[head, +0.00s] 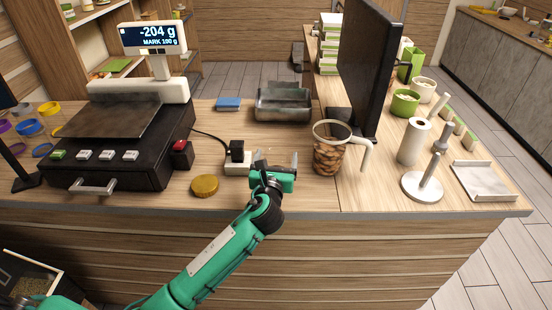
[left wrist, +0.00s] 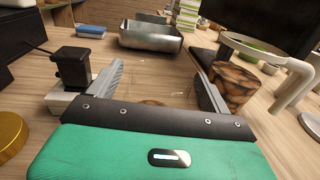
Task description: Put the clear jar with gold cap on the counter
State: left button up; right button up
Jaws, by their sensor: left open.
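My left gripper (head: 277,160) is open above the counter (head: 300,193), its fingers pointing away from me. In the left wrist view the gripper (left wrist: 158,85) has faint transparent outlines between its fingers. They may be the clear jar, but I cannot tell its shape or whether the fingers touch it. A round gold cap (head: 205,186) lies flat on the counter left of the gripper. It also shows at the left edge of the left wrist view (left wrist: 12,132). My right gripper is not in view.
A clear jug (head: 330,157) with brown contents stands close right of the gripper. A black plug on a white block (head: 237,168) is close left. A metal tray (head: 283,105) lies behind, a scale (head: 120,125) at left, a monitor (head: 368,70) and paper roll (head: 413,142) at right.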

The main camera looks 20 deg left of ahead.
pick_arm(q)
jog(key=shift+r, duration=0.1)
jog(key=shift+s, duration=0.15)
jog(key=s+d+b, duration=0.1)
jog(key=s+d, duration=0.1)
jog(key=s, duration=0.9)
jog(key=shift+s+b, duration=0.3)
jog(key=shift+b, duration=0.1)
